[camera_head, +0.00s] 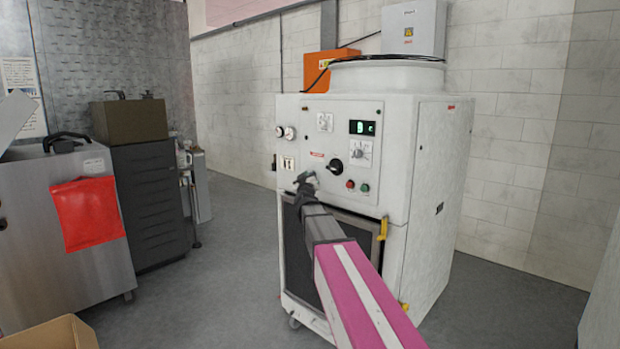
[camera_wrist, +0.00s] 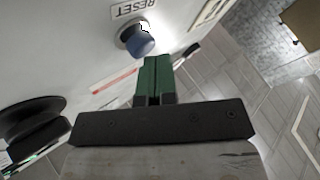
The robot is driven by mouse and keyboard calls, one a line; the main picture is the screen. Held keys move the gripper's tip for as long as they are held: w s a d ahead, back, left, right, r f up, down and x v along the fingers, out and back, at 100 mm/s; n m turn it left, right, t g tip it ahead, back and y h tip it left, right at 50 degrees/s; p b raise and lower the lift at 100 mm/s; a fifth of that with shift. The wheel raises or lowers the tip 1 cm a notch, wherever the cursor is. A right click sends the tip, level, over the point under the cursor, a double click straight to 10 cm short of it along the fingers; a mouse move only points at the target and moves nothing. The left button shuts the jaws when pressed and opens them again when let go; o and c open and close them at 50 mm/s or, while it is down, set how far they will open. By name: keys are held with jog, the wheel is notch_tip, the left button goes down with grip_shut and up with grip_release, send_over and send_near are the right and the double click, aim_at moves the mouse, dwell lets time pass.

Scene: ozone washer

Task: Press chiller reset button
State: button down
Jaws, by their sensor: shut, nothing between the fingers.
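The chiller is a white cabinet (camera_head: 345,118) with a control panel on its front. In the wrist view a blue round button (camera_wrist: 140,45) stands out from the white panel, beside a RESET label (camera_wrist: 131,10) that appears upside down. My gripper (camera_wrist: 156,62) is shut and empty, its green fingertips pointing at the panel just below the blue button in the picture. I cannot tell whether they touch it. In the head view my gripper (camera_head: 304,177) is in front of the panel's lower left, and I cannot make out the blue button there.
A black rotary knob (camera_head: 336,166), a red button (camera_head: 350,185) and a green button (camera_head: 365,188) are on the panel right of my gripper. Two gauges (camera_head: 285,132) are at its upper left. A dark grille (camera_head: 292,245) lies below. Open floor (camera_head: 235,225) is to the left.

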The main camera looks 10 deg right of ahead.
jog(key=shift+s+a, duration=0.4)
jog(key=shift+a, duration=0.15)
jog(key=shift+s+a, duration=0.75)
jog(key=shift+a, duration=0.25)
jog(key=shift+s+a, duration=0.75)
jog(key=shift+a, duration=0.25)
jog(key=s+a+f+n+g+y, duration=0.1)
jog(key=s+a+f+g+y, duration=0.15)
jog(key=s+f+g, duration=0.7)
jog(key=s+a+f+g+y, duration=0.1)
jog(key=s+f+y, duration=0.3)
jog(key=f, duration=1.3)
jog(key=s+d+f+m+g+h, duration=0.1)
jog(key=s+f+g, duration=0.4)
jog(key=s, duration=0.6)
jog(key=s+d+f+m+g+h, duration=0.1)
jog(key=s+d+f+m+g, duration=0.2)
jog(key=s+f, duration=0.6)
jog(key=shift+s+d+g, duration=0.5)
jog(key=shift+s+g, duration=0.55)
jog(key=shift+g, duration=0.2)
